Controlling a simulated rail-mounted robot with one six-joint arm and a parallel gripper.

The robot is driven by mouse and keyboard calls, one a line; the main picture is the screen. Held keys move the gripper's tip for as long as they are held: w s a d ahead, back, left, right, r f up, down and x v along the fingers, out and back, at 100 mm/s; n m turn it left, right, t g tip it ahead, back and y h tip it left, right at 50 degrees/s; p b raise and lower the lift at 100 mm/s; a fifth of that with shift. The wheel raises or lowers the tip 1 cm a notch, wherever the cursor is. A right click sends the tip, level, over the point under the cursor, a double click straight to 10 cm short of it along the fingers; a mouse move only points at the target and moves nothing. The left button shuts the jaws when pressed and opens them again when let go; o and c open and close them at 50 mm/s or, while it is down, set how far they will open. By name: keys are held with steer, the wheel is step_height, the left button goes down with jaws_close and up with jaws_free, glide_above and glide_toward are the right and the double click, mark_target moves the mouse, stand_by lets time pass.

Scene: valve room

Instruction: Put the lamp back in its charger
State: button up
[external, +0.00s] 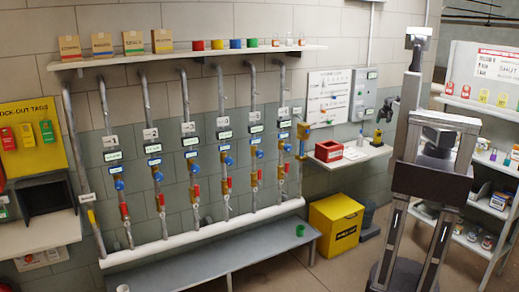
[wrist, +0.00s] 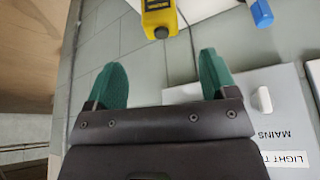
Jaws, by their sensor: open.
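The yellow object with a dark label and a dark round end, which looks like the lamp (wrist: 158,14), is at the top of the wrist view, partly cut off by the frame edge. My gripper (wrist: 162,75) has two green fingers spread wide, with nothing between them. The lamp lies beyond the fingertips, roughly in line with the gap and apart from them. In the external view my gripper (external: 385,110) is beside the grey wall box, above the small shelf. A small yellowish object (external: 378,134) stands there, perhaps the lamp. I cannot make out the charger.
The grey wall box (external: 363,97) with a MAINS label is close to my right finger in the wrist view. The wall shelf (external: 350,158) holds a red box (external: 328,151). A yellow chest (external: 335,222) stands below. Pipes with valves line the left wall.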

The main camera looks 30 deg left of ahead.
steer(key=s+d+m+g+h, duration=0.1)
steer(key=s+d+m, duration=0.1)
steer(key=s+d, duration=0.5)
steer(key=s+d+f+m+g+h, duration=0.1)
steer(key=s+d+m, duration=0.2)
steer(key=s+d, duration=0.5)
steer(key=s+d+m+g, duration=0.1)
steer(key=s+d, duration=0.7)
steer(key=d, duration=1.8)
steer(key=shift+d+f+m+g+h, duration=0.2)
steer(key=shift+m+g+h, duration=0.15)
steer(key=shift+m, duration=0.55)
steer(key=shift+w, duration=0.1)
